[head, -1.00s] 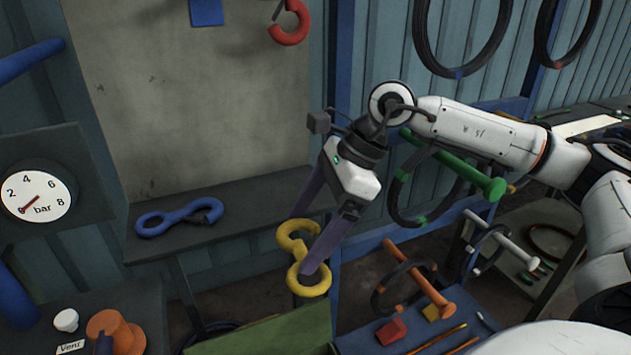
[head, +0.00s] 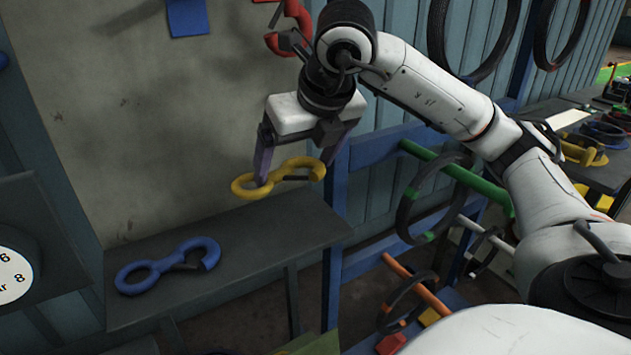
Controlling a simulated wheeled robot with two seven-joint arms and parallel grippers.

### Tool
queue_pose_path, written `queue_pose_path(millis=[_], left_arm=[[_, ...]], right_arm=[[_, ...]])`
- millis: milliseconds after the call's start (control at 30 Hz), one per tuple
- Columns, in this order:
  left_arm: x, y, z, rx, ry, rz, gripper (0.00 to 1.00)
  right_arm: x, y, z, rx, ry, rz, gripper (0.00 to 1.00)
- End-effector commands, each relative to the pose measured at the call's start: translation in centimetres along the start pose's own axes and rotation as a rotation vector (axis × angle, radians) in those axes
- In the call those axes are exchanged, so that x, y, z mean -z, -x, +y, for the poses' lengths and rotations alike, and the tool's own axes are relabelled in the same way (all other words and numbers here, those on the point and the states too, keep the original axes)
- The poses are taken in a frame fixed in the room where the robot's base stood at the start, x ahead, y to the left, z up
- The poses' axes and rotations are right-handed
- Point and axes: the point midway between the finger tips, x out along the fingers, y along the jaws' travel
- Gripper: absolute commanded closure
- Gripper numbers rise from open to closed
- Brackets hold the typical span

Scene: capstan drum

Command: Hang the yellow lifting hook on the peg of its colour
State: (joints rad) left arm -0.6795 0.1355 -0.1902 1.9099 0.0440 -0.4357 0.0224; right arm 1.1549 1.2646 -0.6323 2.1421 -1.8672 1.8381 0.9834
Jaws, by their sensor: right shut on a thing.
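My right gripper (head: 297,170) points down in front of the grey panel and is shut on the yellow lifting hook (head: 247,188). The hook lies roughly level, its closed ring to the left and its open hook end to the right. It is held just above the back of the dark shelf, apart from it as far as I can tell. No yellow peg can be made out. My left gripper is not in view.
A blue hook (head: 140,277) lies on the dark shelf (head: 235,245). A red hook (head: 294,14) hangs at the top, partly behind my arm; a blue plate (head: 187,17) is left of it. A green bar (head: 455,172) with black coils sticks out at the right. The shelf's middle is clear.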

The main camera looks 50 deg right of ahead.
Motion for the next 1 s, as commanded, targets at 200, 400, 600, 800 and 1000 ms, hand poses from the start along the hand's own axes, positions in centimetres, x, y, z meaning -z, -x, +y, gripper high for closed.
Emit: queue_pose_path(millis=[200, 400, 600, 800, 1000], left_arm=[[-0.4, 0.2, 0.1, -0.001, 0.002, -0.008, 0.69], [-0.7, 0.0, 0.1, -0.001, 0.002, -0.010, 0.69], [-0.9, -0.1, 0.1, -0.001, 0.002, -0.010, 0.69], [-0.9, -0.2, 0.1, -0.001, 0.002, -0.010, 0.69], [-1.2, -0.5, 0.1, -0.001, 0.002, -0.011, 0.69]], right_arm=[[-0.2, 0.1, 0.0, 0.000, -0.005, -0.005, 0.60], [0.6, -1.1, -0.1, 0.004, -0.002, -0.002, 0.60], [2.1, -3.7, -0.1, 0.003, -0.003, -0.002, 0.60], [3.0, -5.3, -0.1, 0.003, -0.003, -0.001, 0.60], [4.5, -7.9, -0.1, 0.001, -0.002, -0.003, 0.60]])
